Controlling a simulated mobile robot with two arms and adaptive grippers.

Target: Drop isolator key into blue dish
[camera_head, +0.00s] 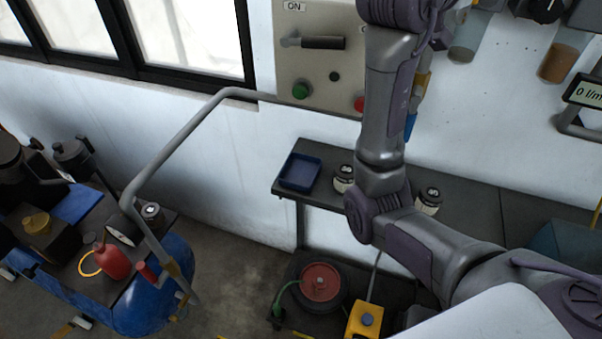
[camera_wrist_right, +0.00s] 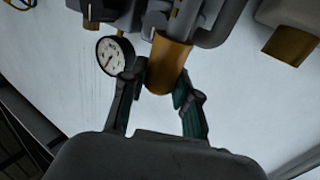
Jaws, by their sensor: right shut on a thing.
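The blue dish (camera_head: 299,171) is a shallow square tray at the left end of the dark wall shelf. It looks empty. In the right wrist view, my right gripper (camera_wrist_right: 160,84) is shut on an amber cylindrical thing (camera_wrist_right: 168,62), with one fingertip on each side of it. I cannot tell whether this is the isolator key, and I see no other clear key. In the head view my right arm reaches up in front of the wall, and its gripper is not clearly visible. The right gripper is away from the dish. My left gripper is not in view.
A wall panel (camera_head: 318,75) with a lever and buttons is above the dish. Jars (camera_head: 428,200) stand on the shelf (camera_head: 478,207). A bent grey pipe (camera_head: 178,145) and blue tank (camera_head: 150,294) are at left. A round gauge (camera_wrist_right: 115,56) is near the right gripper.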

